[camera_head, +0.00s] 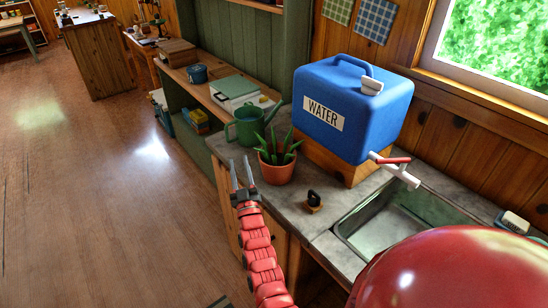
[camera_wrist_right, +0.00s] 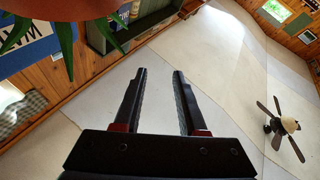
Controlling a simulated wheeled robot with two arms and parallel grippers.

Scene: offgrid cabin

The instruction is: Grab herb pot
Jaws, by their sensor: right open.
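The herb pot (camera_head: 275,173) is a terracotta pot with spiky green leaves. It stands upright on the grey counter, near its front edge. It also shows, partly cut off, at the upper left of the right wrist view (camera_wrist_right: 62,10), with its leaves hanging down in that picture. My right gripper (camera_head: 240,163) is just left of the pot in the head view, apart from it. Its two fingers are spread and empty, as the right wrist view also shows (camera_wrist_right: 160,73). My left gripper is not in view.
A blue water container (camera_head: 350,105) with a tap stands on a wooden block behind the pot. A green watering can (camera_head: 246,128) is close behind it. A small dark object (camera_head: 314,199) and a metal sink (camera_head: 400,217) lie to the right. The floor left of the counter is clear.

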